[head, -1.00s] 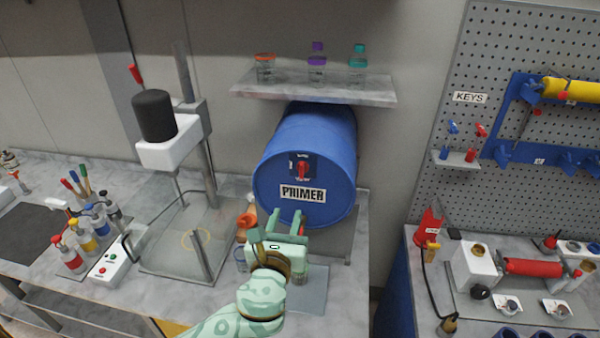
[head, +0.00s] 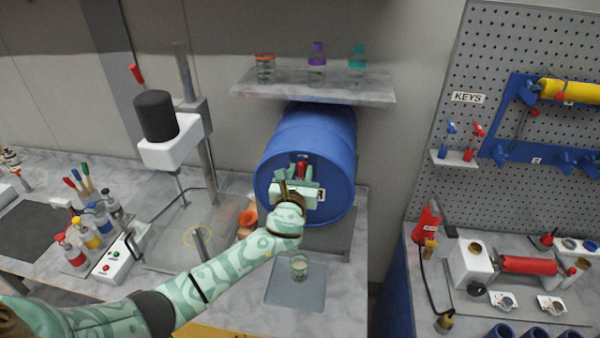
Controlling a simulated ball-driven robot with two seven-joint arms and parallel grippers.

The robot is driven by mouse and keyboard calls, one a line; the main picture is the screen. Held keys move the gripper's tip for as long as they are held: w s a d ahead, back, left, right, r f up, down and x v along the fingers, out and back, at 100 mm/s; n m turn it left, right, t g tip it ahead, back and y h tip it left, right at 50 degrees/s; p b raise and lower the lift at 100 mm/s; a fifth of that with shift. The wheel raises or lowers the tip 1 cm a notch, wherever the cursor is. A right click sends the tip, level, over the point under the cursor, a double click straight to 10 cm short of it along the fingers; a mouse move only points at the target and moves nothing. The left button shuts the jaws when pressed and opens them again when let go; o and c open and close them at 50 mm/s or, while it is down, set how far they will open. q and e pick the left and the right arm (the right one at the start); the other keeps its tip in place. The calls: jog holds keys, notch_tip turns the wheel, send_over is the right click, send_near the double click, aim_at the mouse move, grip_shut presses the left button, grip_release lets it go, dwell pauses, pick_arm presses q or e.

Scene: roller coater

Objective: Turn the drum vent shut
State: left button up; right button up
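The blue drum (head: 318,135) lies on its side on a stand under the shelf, its round front facing me. Its red vent handle (head: 301,168) sits near the upper middle of that face, upright. My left gripper (head: 299,175) is in front of the drum face, with its two fingers apart on either side of the red handle. I cannot tell whether they touch it. My gripper and hand cover most of the PRIMER label. My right gripper is not in view.
A cup (head: 299,267) with pale contents stands on a grey mat (head: 298,288) below the drum. The shelf (head: 315,86) above holds three lidded jars. A stirrer stand (head: 170,140) is to the left, and a pegboard (head: 530,45) to the right.

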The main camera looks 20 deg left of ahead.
pick_arm(q)
grip_shut()
dwell(0.3)
jog(key=n+b, duration=0.1)
jog(key=n, duration=0.2)
jog(key=shift+s+a+f+n+b, duration=0.1)
jog(key=shift+a+n+b, duration=0.05)
jog(key=shift+n+b, duration=0.25)
jog(key=n+b, duration=0.1)
jog(key=n, duration=0.2)
jog(key=shift+a+f+n, duration=0.1)
jog(key=shift+a+n, duration=0.05)
jog(key=shift+n, duration=0.15)
jog(key=n+b, duration=0.1)
jog(key=n, duration=0.1)
jog(key=n+b, duration=0.1)
jog(key=n, duration=0.2)
jog(key=shift+a+f+n, duration=0.15)
jog(key=shift+n, duration=0.15)
jog(key=n, duration=0.2)
jog(key=n+b, duration=0.1)
jog(key=n, duration=0.1)
jog(key=shift+f+n, duration=0.2)
jog(key=shift+n, duration=0.1)
